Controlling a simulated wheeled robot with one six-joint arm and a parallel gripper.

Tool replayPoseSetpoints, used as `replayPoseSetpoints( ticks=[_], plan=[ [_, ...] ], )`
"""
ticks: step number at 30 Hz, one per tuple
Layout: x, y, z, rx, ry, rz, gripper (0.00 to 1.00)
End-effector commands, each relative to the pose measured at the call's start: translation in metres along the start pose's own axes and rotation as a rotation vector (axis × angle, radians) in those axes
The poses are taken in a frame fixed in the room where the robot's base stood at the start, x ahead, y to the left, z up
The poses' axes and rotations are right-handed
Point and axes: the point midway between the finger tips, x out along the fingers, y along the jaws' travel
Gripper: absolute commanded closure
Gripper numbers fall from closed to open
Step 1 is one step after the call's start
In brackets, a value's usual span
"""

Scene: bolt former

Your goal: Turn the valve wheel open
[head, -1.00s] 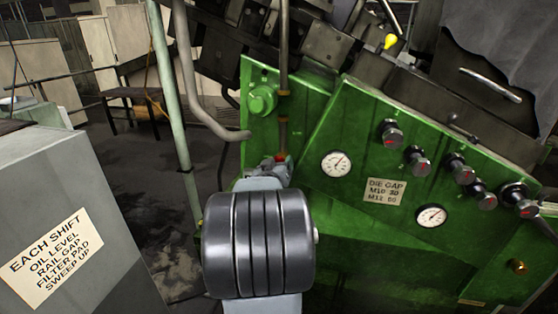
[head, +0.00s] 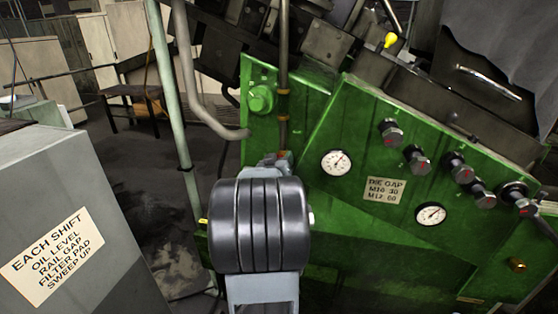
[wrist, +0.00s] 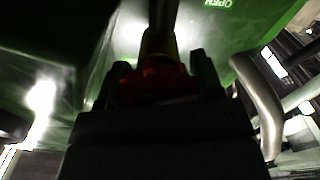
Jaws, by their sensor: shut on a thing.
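The red valve wheel (wrist: 153,82) is dark and partly hidden in the wrist view. It sits below a brass-yellow fitting (wrist: 158,45) on a dark vertical pipe. My gripper (wrist: 160,76) is shut on it, with one finger on each side. In the head view my gripper (head: 272,161) is at the pipe (head: 283,90) on the left part of the green machine, and my arm hides most of the wheel. A green "OPEN" mark (wrist: 217,3) shows at the top of the wrist view. How far the wheel is turned I cannot tell.
The green machine panel (head: 360,235) with gauges (head: 336,162) and several black knobs (head: 391,132) stands to the right. A grey cabinet (head: 60,190) stands at the left. A bent grey pipe (wrist: 262,105) runs close to the right of my gripper.

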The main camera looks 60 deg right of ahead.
Motion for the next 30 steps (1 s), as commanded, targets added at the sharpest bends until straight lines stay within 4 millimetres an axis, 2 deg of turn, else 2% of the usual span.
replayPoseSetpoints(
  ticks=[8, 16, 17, 19, 26, 30],
  plan=[
    [-0.0001, -0.0004, -0.0001, -0.133, 0.0, 0.001, 0.63],
    [0.0, -0.0004, 0.0002, -0.143, 0.0, 0.001, 0.63],
    [-0.0001, -0.0004, 0.0003, -0.143, 0.0, 0.001, 0.36],
    [0.0, -0.0004, 0.0003, -0.142, 0.0, 0.001, 0.3],
    [-0.0004, -0.0007, 0.0001, -0.14, 0.0, 0.0, 0.29],
    [-0.0081, -0.0012, -0.0002, -0.139, 0.001, 0.0, 0.29]
  ],
)
